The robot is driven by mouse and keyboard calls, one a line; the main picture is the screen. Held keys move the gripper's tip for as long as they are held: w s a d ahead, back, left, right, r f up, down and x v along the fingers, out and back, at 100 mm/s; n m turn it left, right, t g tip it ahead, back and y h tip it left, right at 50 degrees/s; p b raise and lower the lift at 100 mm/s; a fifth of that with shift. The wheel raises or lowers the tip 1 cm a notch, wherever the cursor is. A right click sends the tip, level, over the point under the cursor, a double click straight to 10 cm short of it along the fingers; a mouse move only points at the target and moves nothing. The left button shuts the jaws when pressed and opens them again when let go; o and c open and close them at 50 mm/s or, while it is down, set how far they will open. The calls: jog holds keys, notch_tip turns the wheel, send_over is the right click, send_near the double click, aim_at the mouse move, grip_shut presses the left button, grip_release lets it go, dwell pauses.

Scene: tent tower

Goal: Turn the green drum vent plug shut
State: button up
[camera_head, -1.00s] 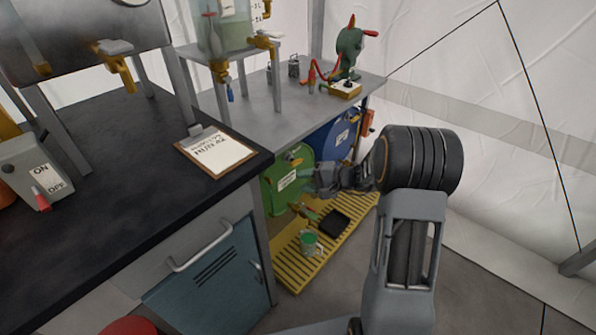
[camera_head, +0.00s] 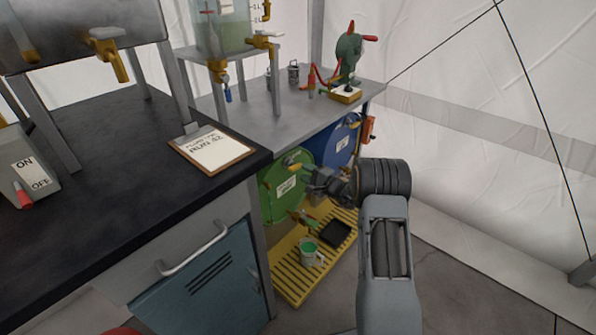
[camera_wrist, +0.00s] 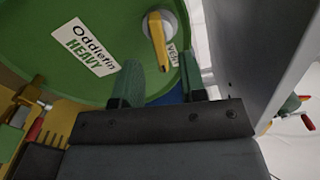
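The green drum (camera_head: 273,203) lies on its side below the bench, its round end facing out with a white label. It fills the top of the wrist view (camera_wrist: 80,85), where the label reads "Oddlefin HEAVY". The vent plug (camera_wrist: 157,40) is a yellow lever on a pale round seat, beside a small label reading "VENT". The lever points roughly down the picture toward my gripper. My gripper (camera_wrist: 158,80) is open and empty, its two green fingertips apart just below the lever's end. In the head view my gripper (camera_head: 308,174) is in front of the drum's upper right.
A blue drum (camera_head: 342,142) stands beyond the green one. The bench edge and a grey post (camera_wrist: 262,60) are close to my gripper's right in the wrist view.

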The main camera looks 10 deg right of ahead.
aim_at(298, 168)
jog(key=shift+b+x, duration=0.3)
jog(key=shift+x, duration=1.85)
grip_shut()
